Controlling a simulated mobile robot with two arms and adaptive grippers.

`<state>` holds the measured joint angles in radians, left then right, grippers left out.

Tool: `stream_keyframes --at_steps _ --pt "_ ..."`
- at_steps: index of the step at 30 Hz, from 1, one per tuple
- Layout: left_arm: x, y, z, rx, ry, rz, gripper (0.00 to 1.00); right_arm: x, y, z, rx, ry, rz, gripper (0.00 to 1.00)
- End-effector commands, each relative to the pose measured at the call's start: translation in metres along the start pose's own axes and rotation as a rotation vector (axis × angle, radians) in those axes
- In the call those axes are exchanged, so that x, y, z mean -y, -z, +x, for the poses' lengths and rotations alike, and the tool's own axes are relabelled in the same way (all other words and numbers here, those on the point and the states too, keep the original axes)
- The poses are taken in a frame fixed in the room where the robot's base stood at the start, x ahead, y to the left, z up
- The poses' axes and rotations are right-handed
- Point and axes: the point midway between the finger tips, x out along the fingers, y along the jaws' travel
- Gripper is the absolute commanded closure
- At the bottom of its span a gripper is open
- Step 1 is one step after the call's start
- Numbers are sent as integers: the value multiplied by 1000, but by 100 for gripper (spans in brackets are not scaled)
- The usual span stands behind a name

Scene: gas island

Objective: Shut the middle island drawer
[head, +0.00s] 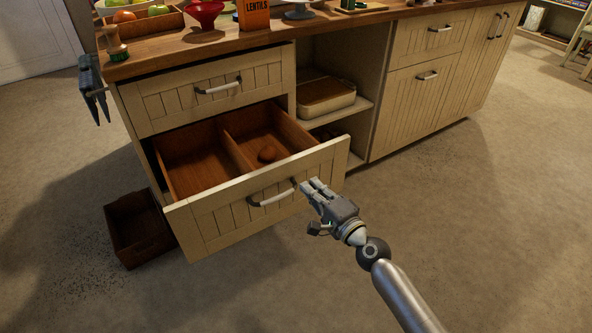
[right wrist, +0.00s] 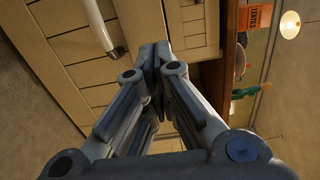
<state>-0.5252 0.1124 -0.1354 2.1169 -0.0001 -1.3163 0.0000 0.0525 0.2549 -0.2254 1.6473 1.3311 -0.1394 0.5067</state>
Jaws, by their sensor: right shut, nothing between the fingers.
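The middle island drawer (head: 255,203) is pulled well out below a shut upper drawer. It has a cream planked front, a pale bar handle (head: 272,199) with dark ends, and a wooden inside with a divider. My right gripper (head: 312,186) is shut and empty, at the drawer front just right of the handle. In the right wrist view its fingertips (right wrist: 154,52) meet before cream planks, with a pale handle (right wrist: 98,24) at upper left. I cannot tell whether they touch the front. My left gripper is out of view.
The wooden island top (head: 230,42) carries a lentils box (head: 253,14), a red bowl (head: 205,13) and other items. A dark brown open box (head: 137,229) stands on the floor left of the drawer. An open shelf (head: 345,110) holds a dish. Carpet in front is clear.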

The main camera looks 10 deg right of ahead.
Motion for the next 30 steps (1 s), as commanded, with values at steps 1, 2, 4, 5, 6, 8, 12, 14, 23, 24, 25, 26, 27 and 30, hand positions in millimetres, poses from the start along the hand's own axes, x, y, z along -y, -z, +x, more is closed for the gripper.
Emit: stream_keyframes --at_steps 1,2,4,5,6,8,12,14,23,24,25,26,27,30 --pt "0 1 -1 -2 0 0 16 1 0 12 0 2 0 100" --pt "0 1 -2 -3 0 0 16 0 0 17 0 2 0 100" --pt "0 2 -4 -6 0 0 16 0 0 31 0 1 -1 100" --pt "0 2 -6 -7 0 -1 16 0 0 36 0 1 0 100" --pt "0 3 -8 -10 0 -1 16 0 0 43 1 2 0 100" --pt "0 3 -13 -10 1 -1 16 -1 0 52 0 1 -1 100" --pt "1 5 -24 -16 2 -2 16 -2 0 69 0 0 -2 100" --pt "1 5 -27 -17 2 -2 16 -2 0 74 0 -1 -1 100" --pt "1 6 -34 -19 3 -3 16 -1 0 81 0 -2 -2 100" --pt "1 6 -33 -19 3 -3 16 -1 0 80 0 -2 -2 100" --pt "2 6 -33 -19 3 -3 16 -1 0 80 0 -2 -2 100" --pt "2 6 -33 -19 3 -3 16 -1 0 80 0 -2 -2 100" --pt "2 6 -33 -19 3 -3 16 -1 0 80 0 -2 -2 100" --pt "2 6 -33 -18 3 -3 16 -1 0 81 0 -1 -2 100"
